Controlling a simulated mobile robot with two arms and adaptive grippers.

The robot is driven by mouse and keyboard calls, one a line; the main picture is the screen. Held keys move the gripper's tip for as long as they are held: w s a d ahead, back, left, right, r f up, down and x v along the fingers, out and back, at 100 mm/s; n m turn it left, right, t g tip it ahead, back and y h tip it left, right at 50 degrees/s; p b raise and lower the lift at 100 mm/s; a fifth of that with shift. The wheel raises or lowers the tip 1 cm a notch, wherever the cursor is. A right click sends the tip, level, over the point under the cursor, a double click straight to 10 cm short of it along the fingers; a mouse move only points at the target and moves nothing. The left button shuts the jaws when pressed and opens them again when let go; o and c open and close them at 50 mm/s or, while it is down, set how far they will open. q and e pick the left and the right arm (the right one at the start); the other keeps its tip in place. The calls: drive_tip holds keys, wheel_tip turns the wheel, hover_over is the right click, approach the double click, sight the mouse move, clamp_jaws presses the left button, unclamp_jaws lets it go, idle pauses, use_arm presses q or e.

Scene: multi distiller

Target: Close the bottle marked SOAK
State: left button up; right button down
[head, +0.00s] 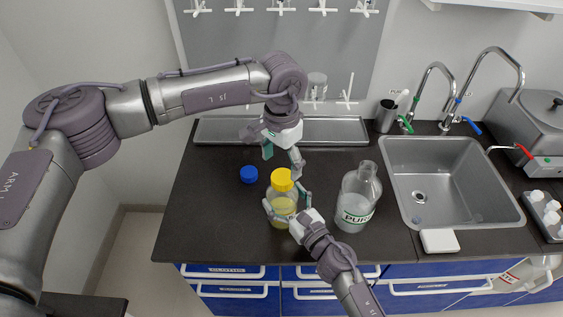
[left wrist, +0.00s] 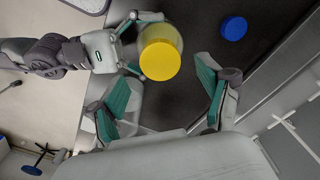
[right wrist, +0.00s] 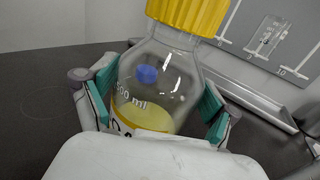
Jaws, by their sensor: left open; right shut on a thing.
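A clear bottle (head: 283,207) with yellowish liquid stands on the dark bench, a yellow cap (head: 283,180) on its mouth. Its label is mostly hidden, so I cannot read its name; "500 ml" shows on the glass in the right wrist view (right wrist: 150,100). I cannot tell how tightly the cap sits. My right gripper (right wrist: 157,98) is shut around the bottle's body. My left gripper (head: 283,160) is open and empty above the cap. In the left wrist view the yellow cap (left wrist: 160,61) lies near the space between the open fingers, apart from both pads.
A blue cap (head: 249,174) lies on the bench left of the bottle. An uncapped bottle marked PURE (head: 356,203) stands close on the right. A sink (head: 490,211) is further right. A metal tray (head: 225,131) and drying rack (head: 262,40) are behind.

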use_arm(q)
drive_tip(key=n, duration=0.6)
drive_tip(key=shift+r+n, duration=0.2)
drive_tip(key=shift+n, duration=0.2)
drive_tip(key=n, duration=0.4)
drive_tip(key=shift+r+n, duration=0.15)
drive_tip(key=shift+n, duration=0.25)
drive_tip(key=n, duration=0.5)
drive_tip(key=shift+r, duration=0.15)
drive_tip(key=n, duration=0.4)
drive_tip(key=shift+d+r+n, duration=0.1)
drive_tip(key=shift+r+n, duration=0.05)
drive_tip(key=shift+n, duration=0.15)
drive_tip(key=n, duration=0.5)
drive_tip(key=shift+r, duration=0.2)
drive_tip(key=n, duration=0.7)
drive_tip(key=shift+r, duration=0.2)
drive_tip(key=n, duration=0.5)
drive_tip(key=shift+r, duration=0.2)
drive_tip(key=n, duration=0.6)
drive_tip(key=shift+r+n, duration=0.15)
drive_tip(key=shift+n, duration=0.15)
